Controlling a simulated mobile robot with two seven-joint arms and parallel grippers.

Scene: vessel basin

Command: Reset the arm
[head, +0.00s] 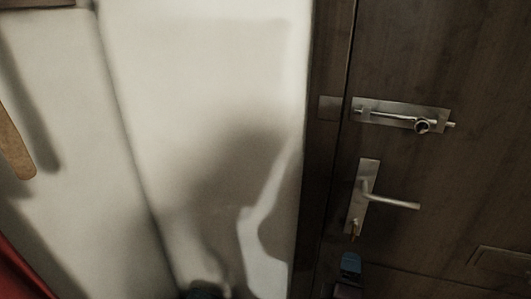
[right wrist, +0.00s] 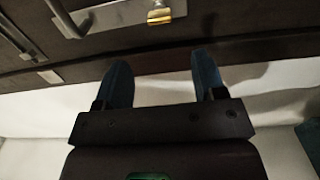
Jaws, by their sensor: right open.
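My right gripper (right wrist: 163,68) shows in the right wrist view with its two blue fingers spread apart and nothing between them. In the head view one blue fingertip of the right gripper (head: 350,263) shows at the bottom, in front of the dark door and below its handle. Any contact with the door cannot be told. The rest of my right arm is out of the head view. My left gripper is not in view.
A dark wooden door (head: 450,160) fills the right side, with a lever handle (head: 388,201) and a metal slide bolt (head: 405,116) above it. A pale wall (head: 210,80) with shadows fills the middle. A brown wooden piece (head: 14,145) shows at the left edge.

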